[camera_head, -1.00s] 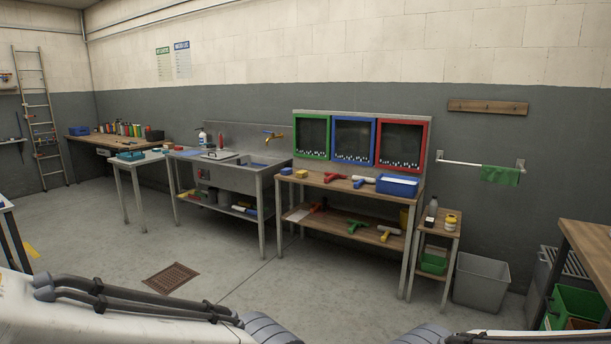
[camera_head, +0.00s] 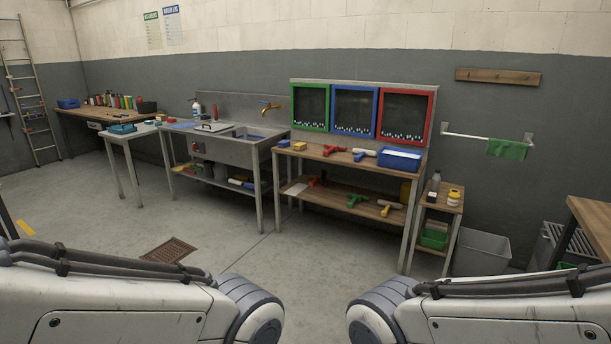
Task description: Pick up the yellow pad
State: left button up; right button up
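A small yellow block (camera_head: 299,147), which looks like the yellow pad, lies on the left end of the wooden bench top (camera_head: 330,157). A small blue block (camera_head: 283,143) lies just left of it. My two white arms show at the bottom of the view, left and right, with their rounded grey joints apart from each other. Both grippers are out of view. The arms are well short of the bench, and nothing covers the yellow block.
A steel sink unit (camera_head: 230,152) stands left of the bench. The bench also holds red and blue-white tools and a blue tub (camera_head: 399,159). A small side table (camera_head: 441,205) and grey bin (camera_head: 482,252) stand right. The floor before the bench is open, with a drain grate (camera_head: 168,250).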

aim_at(299, 146)
jog(key=u, duration=0.45)
jog(key=i, duration=4.7)
jog(key=z, duration=1)
jog(key=i, duration=1.05)
jog(key=z, duration=0.3)
